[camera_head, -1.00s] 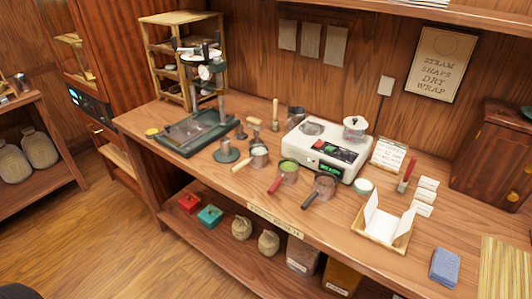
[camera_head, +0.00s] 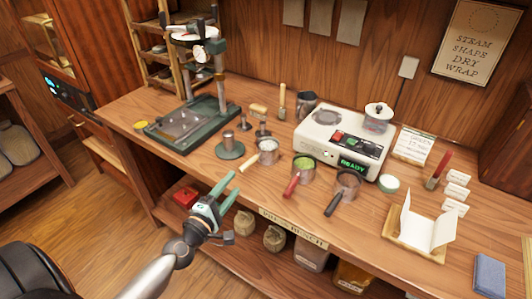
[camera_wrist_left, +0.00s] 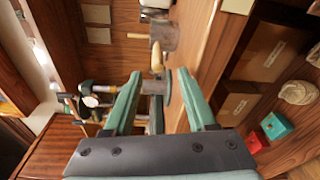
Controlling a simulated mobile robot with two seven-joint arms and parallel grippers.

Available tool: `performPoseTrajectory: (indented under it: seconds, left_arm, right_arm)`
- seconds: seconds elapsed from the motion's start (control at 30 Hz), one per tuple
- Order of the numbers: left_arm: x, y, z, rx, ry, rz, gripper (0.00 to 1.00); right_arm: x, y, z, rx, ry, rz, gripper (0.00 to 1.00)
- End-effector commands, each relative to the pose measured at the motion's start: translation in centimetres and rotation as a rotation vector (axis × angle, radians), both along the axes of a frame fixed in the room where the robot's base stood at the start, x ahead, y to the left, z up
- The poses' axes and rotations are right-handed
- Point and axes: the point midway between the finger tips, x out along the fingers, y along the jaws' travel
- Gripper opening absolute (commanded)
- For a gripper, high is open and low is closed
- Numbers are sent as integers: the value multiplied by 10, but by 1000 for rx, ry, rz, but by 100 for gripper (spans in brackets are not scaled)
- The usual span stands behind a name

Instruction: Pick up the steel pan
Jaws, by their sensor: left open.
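Three small metal pans stand in a row on the bench. One is plain grey with a pale wooden handle (camera_head: 268,151), one has a red handle and green contents (camera_head: 304,167), and one has a black handle (camera_head: 348,182). The plain grey pan looks the most like bare steel. It also shows in the left wrist view (camera_wrist_left: 167,38), its pale handle pointing toward my gripper. My left gripper (camera_head: 236,182) is open and empty at the bench's front edge, short of that handle and apart from it. My right gripper is not in view.
A green round stand with a post (camera_head: 230,148) is close left of the grey pan. A green-based press (camera_head: 190,125) stands farther left. A white appliance (camera_head: 342,140) is behind the pans. A paper-lined tray (camera_head: 411,243) lies right. A lower shelf holds jars.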

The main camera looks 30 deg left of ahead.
Motion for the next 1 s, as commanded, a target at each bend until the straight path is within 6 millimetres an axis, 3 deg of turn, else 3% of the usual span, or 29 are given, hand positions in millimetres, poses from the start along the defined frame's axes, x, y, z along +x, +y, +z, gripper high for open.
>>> performPoseTrajectory:
  seconds: [0.3, 0.63, 1.0]
  left_arm:
    - [51, 2, -1, 1, -2, -1, 57]
    - [74, 3, -1, 2, 0, -2, 57]
    - [116, 4, -1, 4, 0, -2, 57]
  right_arm:
    - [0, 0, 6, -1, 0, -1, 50]
    - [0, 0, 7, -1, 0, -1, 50]
    - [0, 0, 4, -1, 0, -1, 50]
